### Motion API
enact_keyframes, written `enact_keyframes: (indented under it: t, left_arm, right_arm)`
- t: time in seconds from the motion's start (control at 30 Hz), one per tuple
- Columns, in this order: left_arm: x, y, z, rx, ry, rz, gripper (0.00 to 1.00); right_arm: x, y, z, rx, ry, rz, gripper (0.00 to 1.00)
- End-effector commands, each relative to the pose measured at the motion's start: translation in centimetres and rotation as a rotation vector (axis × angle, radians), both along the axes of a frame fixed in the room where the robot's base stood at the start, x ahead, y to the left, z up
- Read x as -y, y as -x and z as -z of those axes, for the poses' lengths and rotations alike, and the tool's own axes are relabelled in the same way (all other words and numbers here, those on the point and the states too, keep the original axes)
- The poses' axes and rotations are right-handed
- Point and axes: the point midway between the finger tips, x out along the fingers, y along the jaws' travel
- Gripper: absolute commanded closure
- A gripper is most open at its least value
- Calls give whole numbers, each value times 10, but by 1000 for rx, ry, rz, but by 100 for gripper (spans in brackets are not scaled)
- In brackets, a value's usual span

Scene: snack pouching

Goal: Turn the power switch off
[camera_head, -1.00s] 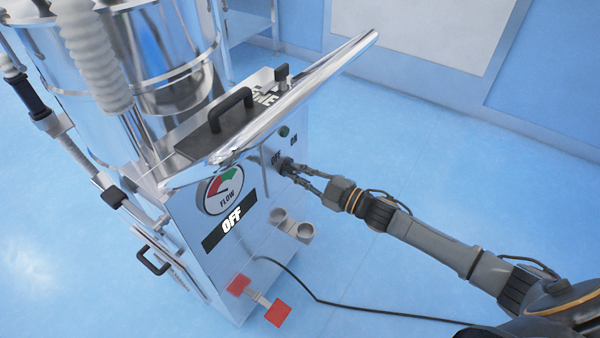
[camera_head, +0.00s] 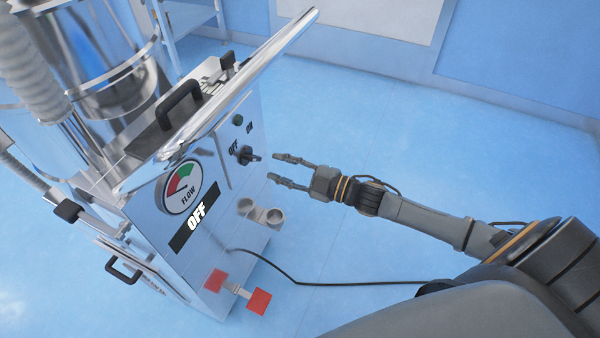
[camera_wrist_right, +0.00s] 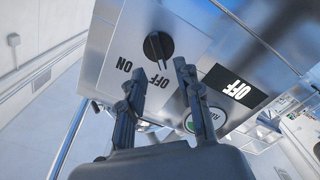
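The power switch is a dark rotary knob (camera_head: 246,155) on the front panel of a steel machine, beside the printed OFF and ON labels. It also shows in the right wrist view (camera_wrist_right: 158,46). A black display (camera_head: 195,217) below the flow gauge (camera_head: 180,188) reads OFF. My right gripper (camera_head: 272,166) is open and empty, a short gap to the right of the knob. In the right wrist view its two fingers are spread and the knob shows between and beyond their tips. My left gripper is not in view.
A steel tray edge (camera_head: 225,85) juts over the panel. The blue floor to the right is open.

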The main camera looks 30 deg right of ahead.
Motion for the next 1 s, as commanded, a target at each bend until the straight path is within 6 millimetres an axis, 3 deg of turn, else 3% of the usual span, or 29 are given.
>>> enact_keyframes:
  t: [0.2, 0.4, 1.0]
  left_arm:
    - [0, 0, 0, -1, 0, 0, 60]
    - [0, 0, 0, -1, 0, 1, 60]
    - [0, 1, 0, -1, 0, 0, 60]
  right_arm:
    - [25, 33, 1, -2, 2, 0, 66]
    - [36, 46, 0, 0, 0, 0, 66]
    - [37, 47, 1, -3, -1, 5, 66]
